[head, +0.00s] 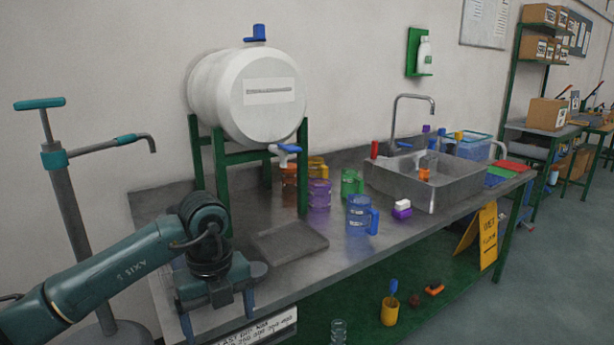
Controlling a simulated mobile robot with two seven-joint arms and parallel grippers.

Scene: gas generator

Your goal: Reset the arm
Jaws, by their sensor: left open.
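My left arm (110,268) comes in from the lower left and bends down at the wrist. My left gripper (218,313) points downward in front of the bench's near left edge, with its two fingers spread apart and nothing visible between them. It is apart from the mugs and the barrel. My right gripper is not in view.
A metal bench (335,245) holds a white barrel (225,85) on a green stand, several coloured mugs, including a blue one (358,215), and a sink (440,190). A grey hand pump (72,215) stands left.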

